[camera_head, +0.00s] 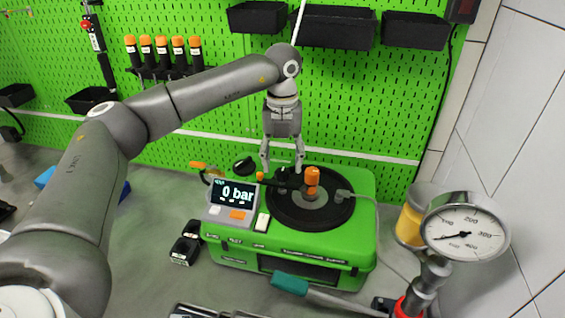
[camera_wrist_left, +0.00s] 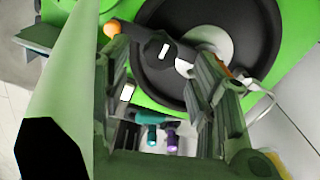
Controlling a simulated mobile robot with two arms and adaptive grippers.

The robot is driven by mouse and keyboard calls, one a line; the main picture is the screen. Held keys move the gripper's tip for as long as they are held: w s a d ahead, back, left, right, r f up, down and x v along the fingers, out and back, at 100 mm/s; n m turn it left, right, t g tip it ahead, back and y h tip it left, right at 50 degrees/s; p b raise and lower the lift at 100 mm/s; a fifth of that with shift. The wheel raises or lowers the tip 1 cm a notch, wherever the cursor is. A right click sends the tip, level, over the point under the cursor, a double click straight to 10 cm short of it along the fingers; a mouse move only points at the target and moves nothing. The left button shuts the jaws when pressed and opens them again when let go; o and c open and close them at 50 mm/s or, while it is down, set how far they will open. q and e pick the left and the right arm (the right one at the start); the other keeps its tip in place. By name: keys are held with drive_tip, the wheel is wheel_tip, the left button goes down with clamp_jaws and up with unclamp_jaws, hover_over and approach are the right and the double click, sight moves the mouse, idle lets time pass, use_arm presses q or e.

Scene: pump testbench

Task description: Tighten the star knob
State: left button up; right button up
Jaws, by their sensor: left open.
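My left gripper (camera_head: 283,166) is open and points down over the green pump testbench (camera_head: 230,245), near the back left edge of its black round disc (camera_head: 330,212). In the left wrist view, the fingers (camera_wrist_left: 163,100) are spread apart with nothing between their tips. A black knob with a white mark (camera_wrist_left: 160,52) lies just beyond them, apparently clear of them; I cannot tell for sure that it is the star knob. An orange-topped part (camera_head: 312,178) stands upright on the disc, to the right of the gripper. My right gripper does not show.
A display reading 0 bar (camera_head: 234,194) is on the testbench's left. A dial gauge (camera_head: 465,232) stands at the right, before an amber container (camera_head: 410,226). A teal handle (camera_head: 290,284) lies in front. Black bins (camera_head: 333,27) hang on the green pegboard (camera_head: 215,45) behind.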

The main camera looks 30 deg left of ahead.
sight(282, 172)
use_arm(q)
drive_tip(key=shift+f+p, duration=0.35)
drive_tip(key=shift+f, duration=1.25)
drive_tip(key=shift+c, duration=0.2)
drive_tip(key=c, duration=1)
